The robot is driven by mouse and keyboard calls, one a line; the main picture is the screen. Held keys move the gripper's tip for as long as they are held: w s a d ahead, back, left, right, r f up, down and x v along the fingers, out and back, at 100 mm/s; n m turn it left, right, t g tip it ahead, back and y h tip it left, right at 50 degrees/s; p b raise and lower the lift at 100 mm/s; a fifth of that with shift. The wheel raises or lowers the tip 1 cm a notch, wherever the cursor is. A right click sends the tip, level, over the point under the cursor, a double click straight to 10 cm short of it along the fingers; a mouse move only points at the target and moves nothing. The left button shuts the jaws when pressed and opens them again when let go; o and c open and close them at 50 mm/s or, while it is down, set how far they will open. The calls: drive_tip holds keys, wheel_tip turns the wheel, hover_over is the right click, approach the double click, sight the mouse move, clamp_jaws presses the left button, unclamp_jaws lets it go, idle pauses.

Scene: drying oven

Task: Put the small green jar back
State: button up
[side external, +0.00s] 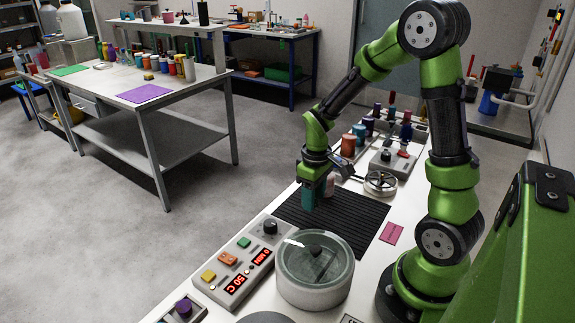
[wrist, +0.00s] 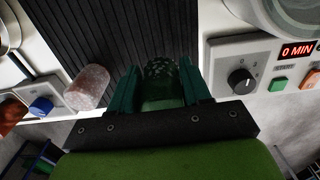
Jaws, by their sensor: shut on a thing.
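My gripper (side external: 309,192) points down over the black ribbed mat (side external: 347,226). In the wrist view, my gripper (wrist: 160,84) is shut on the small green jar (wrist: 164,93), with one dark green finger on each side. The jar's speckled dark top shows between the fingers. In the side view the fingers hide the jar, and I cannot tell whether it touches the mat. A pale pinkish jar (side external: 330,184) stands close beside my gripper; it also shows left of the fingers in the wrist view (wrist: 87,88).
The round glass-lidded oven (side external: 315,270) stands in front of the mat, with its control panel (side external: 239,262) reading 50 C and 0 MIN. A valve wheel (side external: 380,183), a pink card (side external: 391,233) and several coloured bottles lie beyond or beside the mat. The mat's middle is clear.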

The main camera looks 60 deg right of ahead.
sight(312, 219)
drive_tip(key=shift+f, duration=2.3)
drive_tip(key=shift+f, duration=0.1)
drive_tip(key=o, duration=1)
wheel_tip(312, 219, up, 12)
drive_tip(key=shift+r, duration=0.1)
drive_tip(key=shift+s+a+r+m+t+y, duration=0.35)
drive_tip(key=shift+s+a+r+m+t, duration=0.3)
drive_tip(key=shift+s+a+r+t, duration=1)
drive_tip(key=shift+s+a+r+m+t+y, duration=0.3)
drive_tip(key=shift+s+a+r+m+t, duration=0.45)
drive_tip(key=shift+a+r, duration=1.8)
drive_tip(key=shift+s+a+r+m+t+y, duration=0.5)
drive_tip(key=shift+s+a+r+t, duration=0.85)
drive_tip(key=shift+a, duration=1.2)
